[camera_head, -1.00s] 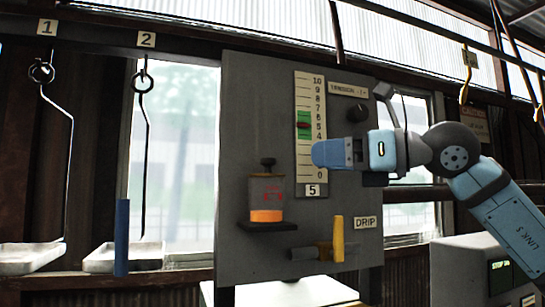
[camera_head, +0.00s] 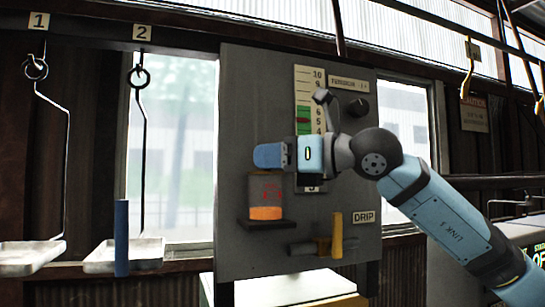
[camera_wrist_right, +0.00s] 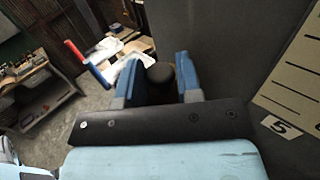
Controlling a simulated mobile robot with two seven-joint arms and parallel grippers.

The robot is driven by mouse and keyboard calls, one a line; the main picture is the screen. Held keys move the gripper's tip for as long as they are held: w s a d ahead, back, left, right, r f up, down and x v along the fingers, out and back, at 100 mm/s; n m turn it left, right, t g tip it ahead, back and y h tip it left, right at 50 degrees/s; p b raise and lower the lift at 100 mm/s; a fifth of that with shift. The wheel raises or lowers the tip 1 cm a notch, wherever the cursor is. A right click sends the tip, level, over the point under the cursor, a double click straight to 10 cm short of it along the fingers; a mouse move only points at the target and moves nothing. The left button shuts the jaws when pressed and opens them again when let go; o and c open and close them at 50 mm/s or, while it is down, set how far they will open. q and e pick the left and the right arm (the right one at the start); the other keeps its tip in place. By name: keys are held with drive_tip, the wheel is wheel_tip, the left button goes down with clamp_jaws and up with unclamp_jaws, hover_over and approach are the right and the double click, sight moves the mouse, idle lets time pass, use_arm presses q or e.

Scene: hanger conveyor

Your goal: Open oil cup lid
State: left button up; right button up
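The oil cup (camera_head: 265,186) is a clear reddish cylinder with orange oil at its bottom, standing on a small dark shelf (camera_head: 267,224) of the grey panel. My right gripper (camera_head: 265,155) is level with the cup's top, and its fingers hide the lid knob in the head view. In the right wrist view the dark round lid knob (camera_wrist_right: 160,74) sits between the two blue fingers (camera_wrist_right: 157,82), which are spread apart on either side of it. Whether they touch the knob is unclear. My left gripper is not in view.
The grey panel (camera_head: 235,120) carries a tension scale (camera_head: 309,78), a black knob (camera_head: 358,107) and a yellow drip lever (camera_head: 337,236). A blue upright handle (camera_head: 122,238) stands left of it. Trays (camera_head: 30,256) hang from hooks at the left.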

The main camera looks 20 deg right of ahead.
drive_tip(key=c, duration=0.4)
